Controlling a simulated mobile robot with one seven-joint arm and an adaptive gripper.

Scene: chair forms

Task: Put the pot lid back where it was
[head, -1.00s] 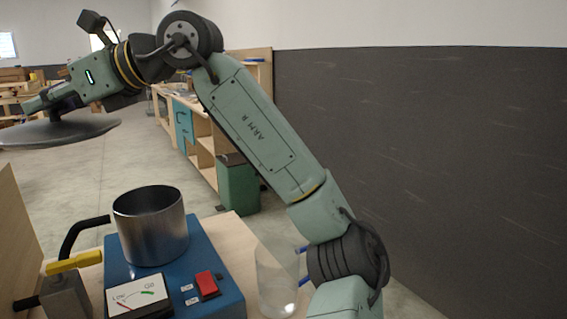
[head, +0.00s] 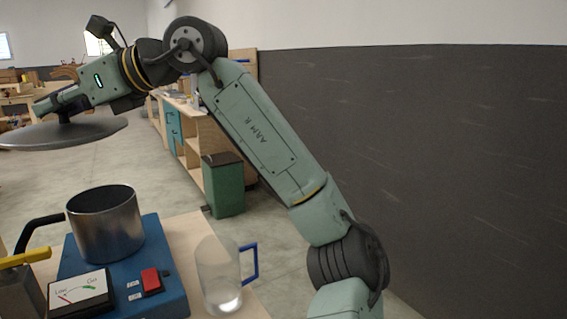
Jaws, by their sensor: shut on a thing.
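The pot lid (head: 62,133) is a wide, dark grey disc in the head view, held level in the air at the left. My gripper (head: 62,108) is shut on the knob on top of the lid; the fingertips are small and partly hidden at this angle. The open metal pot (head: 105,226) stands upright on the blue heater box (head: 165,262), lower and a little to the right of the lid. The lid is well above the pot and apart from it.
A clear jug (head: 217,272) with a blue handle stands right of the heater. A yellow-handled valve (head: 25,259) is at the left. A green bin (head: 223,186) stands on the floor behind.

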